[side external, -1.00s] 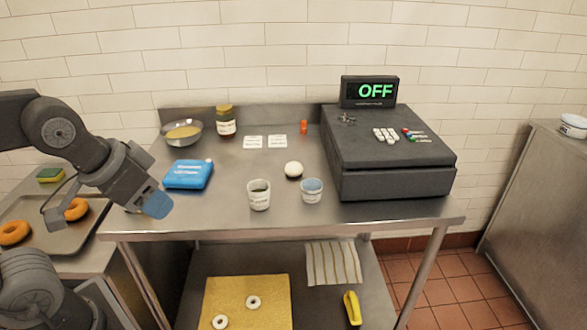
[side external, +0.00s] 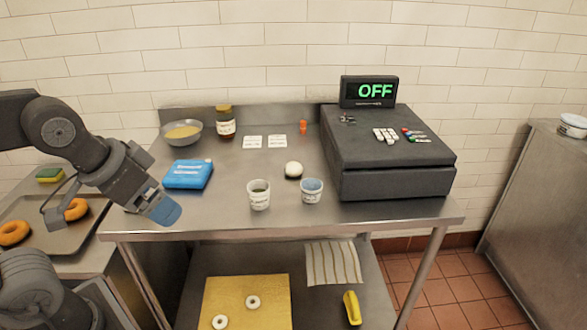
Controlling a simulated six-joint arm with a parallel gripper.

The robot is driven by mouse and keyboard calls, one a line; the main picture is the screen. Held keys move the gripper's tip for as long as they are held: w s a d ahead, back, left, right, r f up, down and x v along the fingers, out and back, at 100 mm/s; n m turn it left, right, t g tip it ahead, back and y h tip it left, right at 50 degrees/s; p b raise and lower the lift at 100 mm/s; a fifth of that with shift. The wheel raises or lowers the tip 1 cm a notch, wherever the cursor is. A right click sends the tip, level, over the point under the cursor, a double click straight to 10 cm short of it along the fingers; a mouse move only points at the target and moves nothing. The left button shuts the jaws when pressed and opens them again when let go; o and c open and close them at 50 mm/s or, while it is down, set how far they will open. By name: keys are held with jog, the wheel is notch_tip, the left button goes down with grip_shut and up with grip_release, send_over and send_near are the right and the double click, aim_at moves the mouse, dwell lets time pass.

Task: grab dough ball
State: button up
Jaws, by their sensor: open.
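The dough ball (side external: 293,169) is a small cream-white round lump on the steel table, near its middle, behind two small cups. My gripper (side external: 167,212) has blue fingertips and hangs at the table's front left edge, pointing down and to the right. It is open, and nothing shows between its fingers. It is well to the left of the dough ball and apart from it.
A white cup (side external: 259,195) and a blue-topped cup (side external: 312,190) stand in front of the dough ball. A blue packet (side external: 188,174) lies near my gripper. A dark register-like box (side external: 385,165) fills the right side. A metal bowl (side external: 182,134) and jar (side external: 226,122) stand behind.

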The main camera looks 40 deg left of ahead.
jog(key=w+a+r, duration=0.2)
jog(key=w+r, duration=0.1)
jog(key=w, duration=1)
jog(key=t, duration=0.1)
send_over(291, 162)
jog(key=s, duration=0.7)
notch_tip(291, 162, down, 12)
jog(key=x, duration=0.7)
jog(key=shift+w+d+f, duration=0.1)
jog(key=shift+w+f, duration=0.1)
jog(key=shift+w, duration=0.15)
jog(key=shift+x, duration=3.1)
jog(key=shift+s+f, duration=0.1)
jog(key=shift+s, duration=0.15)
jog(key=c, duration=1)
